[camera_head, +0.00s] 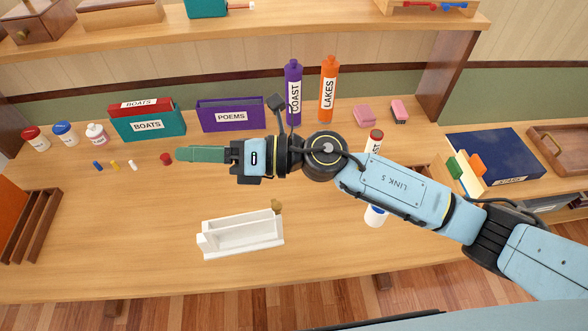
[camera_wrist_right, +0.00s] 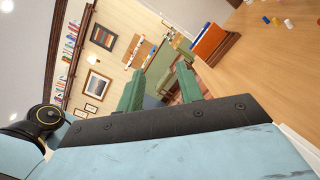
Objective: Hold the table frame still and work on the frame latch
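A small white frame (camera_head: 241,238), long and trough-like, stands on the wooden table near its front edge. A brass-coloured knob (camera_head: 277,205), perhaps the latch, shows at its back right corner. My right gripper (camera_head: 182,154) reaches in from the right with its green fingers pointing left. It is above and behind the white frame and does not touch it. The right wrist view shows the two green fingers (camera_wrist_right: 160,78) apart with nothing between them. My left gripper is not in view, and nothing holds the frame.
Teal and purple boxes (camera_head: 230,116) and purple and orange bottles (camera_head: 328,92) stand at the back. A brown rack (camera_head: 32,228) stands at the left edge. The table around the white frame is clear.

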